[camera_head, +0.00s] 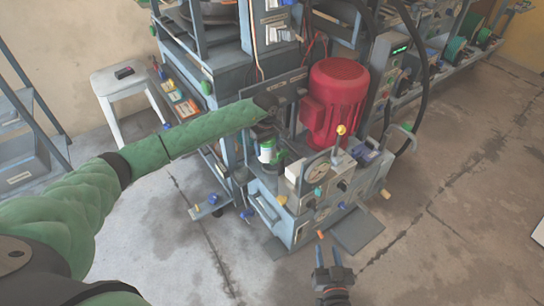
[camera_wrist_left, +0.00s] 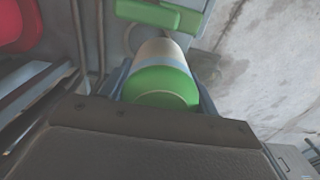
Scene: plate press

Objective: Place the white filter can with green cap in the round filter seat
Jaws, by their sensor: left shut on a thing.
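The white filter can with green cap (camera_head: 267,151) is upright at the left side of the press, just below the end of my left arm. My left gripper (camera_head: 266,136) is shut on it. In the left wrist view the can's green cap (camera_wrist_left: 160,88) faces the camera, between the two fingers, and its white body points away. The round filter seat cannot be made out; the can and arm cover the area below. My right gripper (camera_head: 329,256) is near the bottom middle, fingers apart and empty, away from the press.
The press has a red motor (camera_head: 335,100), a gauge (camera_head: 317,172) and a yellow-knobbed lever (camera_head: 340,131) right of the can. A green part (camera_wrist_left: 160,14) lies beyond the can. A white stool (camera_head: 122,88) stands at left. Floor in front is mostly clear.

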